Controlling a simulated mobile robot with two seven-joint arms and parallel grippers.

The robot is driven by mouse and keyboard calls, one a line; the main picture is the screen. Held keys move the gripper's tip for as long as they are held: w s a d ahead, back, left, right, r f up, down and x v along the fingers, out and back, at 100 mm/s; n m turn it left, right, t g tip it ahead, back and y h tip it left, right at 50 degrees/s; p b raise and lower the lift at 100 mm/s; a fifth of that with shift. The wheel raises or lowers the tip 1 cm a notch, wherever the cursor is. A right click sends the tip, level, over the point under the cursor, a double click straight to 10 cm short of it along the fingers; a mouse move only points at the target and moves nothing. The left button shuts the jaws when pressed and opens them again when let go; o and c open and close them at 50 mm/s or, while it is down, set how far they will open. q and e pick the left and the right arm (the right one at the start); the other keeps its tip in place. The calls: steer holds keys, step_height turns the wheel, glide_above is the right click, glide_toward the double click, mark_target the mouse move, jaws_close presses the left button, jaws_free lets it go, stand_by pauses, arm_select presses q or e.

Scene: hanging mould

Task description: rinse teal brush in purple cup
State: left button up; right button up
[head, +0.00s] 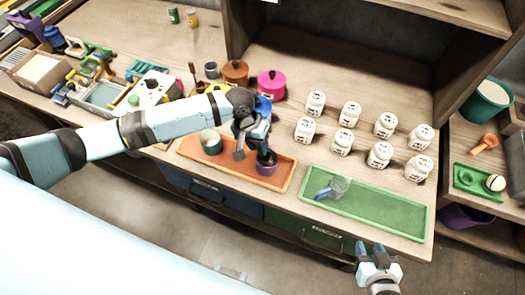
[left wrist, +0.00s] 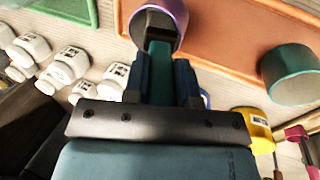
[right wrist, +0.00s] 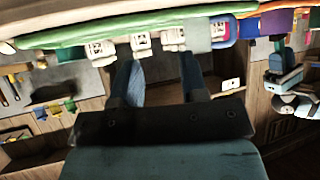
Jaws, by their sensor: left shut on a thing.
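The purple cup (head: 267,168) stands on the orange tray (head: 225,178). It also shows at the top of the left wrist view (left wrist: 178,12). My left gripper (head: 264,148) is directly above the cup, pointing down. In the left wrist view its blue fingers (left wrist: 168,75) are shut on the teal brush (left wrist: 158,62). My right gripper (head: 370,248) is off the front edge of the table, in front of the green tray. Its fingers (right wrist: 162,75) are apart and empty.
A teal cup (head: 211,143) stands on the orange tray's left. The green tray (head: 385,217) holds a blue-handled scoop (head: 333,188). Several white jars (head: 341,141) stand behind it. Pink (head: 271,84) and brown (head: 235,72) pots stand behind the orange tray.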

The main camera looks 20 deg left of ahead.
arm_select(q)
step_height(320, 180, up, 2)
steer(key=shift+r+p, duration=0.15)
steer(key=shift+p, duration=1)
step_height(320, 180, up, 3)
steer(key=p, duration=0.3)
steer(key=shift+r+p, duration=0.3)
steer(key=shift+r, duration=1.55)
arm_select(e)
steer(key=shift+m, duration=0.3)
steer(key=r, duration=0.4)
steer(key=shift+d+r, duration=0.4)
steer(key=shift+a+r, duration=0.1)
steer(key=shift+r, duration=0.1)
steer(key=shift+s+f, duration=0.15)
steer(key=shift+f, duration=0.1)
steer(key=shift+r, duration=0.15)
